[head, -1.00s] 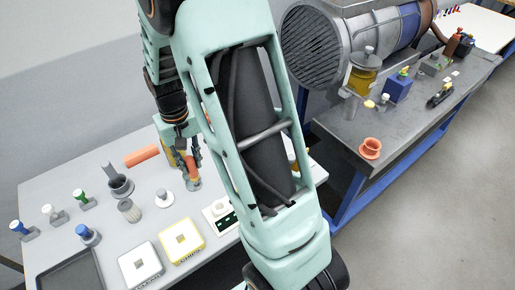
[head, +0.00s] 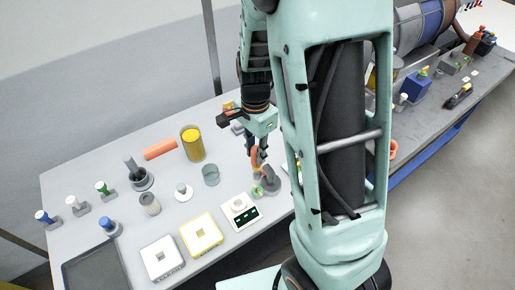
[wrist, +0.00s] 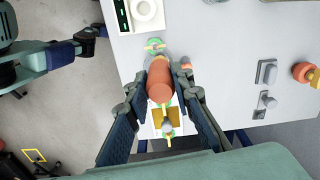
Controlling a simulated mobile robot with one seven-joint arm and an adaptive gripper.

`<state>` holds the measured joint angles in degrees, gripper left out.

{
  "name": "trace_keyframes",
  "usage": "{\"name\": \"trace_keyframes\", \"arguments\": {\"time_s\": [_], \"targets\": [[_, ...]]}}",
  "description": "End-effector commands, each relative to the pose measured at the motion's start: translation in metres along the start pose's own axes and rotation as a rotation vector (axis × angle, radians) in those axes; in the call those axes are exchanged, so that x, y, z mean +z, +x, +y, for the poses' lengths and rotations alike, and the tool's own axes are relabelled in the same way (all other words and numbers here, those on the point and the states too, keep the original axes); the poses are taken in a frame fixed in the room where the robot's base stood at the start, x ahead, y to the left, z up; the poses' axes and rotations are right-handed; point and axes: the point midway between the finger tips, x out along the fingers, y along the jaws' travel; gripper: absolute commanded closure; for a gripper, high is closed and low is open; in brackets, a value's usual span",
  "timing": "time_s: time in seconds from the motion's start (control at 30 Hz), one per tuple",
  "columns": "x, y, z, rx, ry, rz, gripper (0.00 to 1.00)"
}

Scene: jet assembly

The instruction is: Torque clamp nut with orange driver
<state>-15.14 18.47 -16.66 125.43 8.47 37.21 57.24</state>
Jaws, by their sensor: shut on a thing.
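The orange driver (wrist: 159,82) stands between the fingers of my gripper (wrist: 160,98) in the wrist view, and the fingers are shut on it. In the head view, my gripper (head: 258,160) is over the white table, with the orange driver (head: 254,160) showing at its fingers. A small grey fixture (head: 270,180) with a green ring (head: 257,191) is just below. In the wrist view, the green ring (wrist: 155,46) lies just beyond the driver. The driver's tip and any contact with the clamp nut are hidden.
A white scale (head: 240,213) stands close in front of the fixture. A glass beaker (head: 211,175) and a yellow jar (head: 192,143) are to the left. An orange cylinder (head: 160,149) lies farther left. Two labelled boxes, white (head: 162,259) and yellow (head: 201,235), sit near the front edge.

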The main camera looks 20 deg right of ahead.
Motion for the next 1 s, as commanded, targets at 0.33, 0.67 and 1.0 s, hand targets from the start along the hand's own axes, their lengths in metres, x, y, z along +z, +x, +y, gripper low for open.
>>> {"name": "trace_keyframes", "arguments": {"time_s": [0.33,0.67,1.0], "targets": [[0.0049,-0.0084,0.0101,-0.003,0.320,-0.001,1.00],[0.0050,-0.0081,0.0104,-0.003,0.329,-0.001,1.00],[0.0042,-0.0053,0.0105,-0.005,0.074,0.000,1.00]]}}
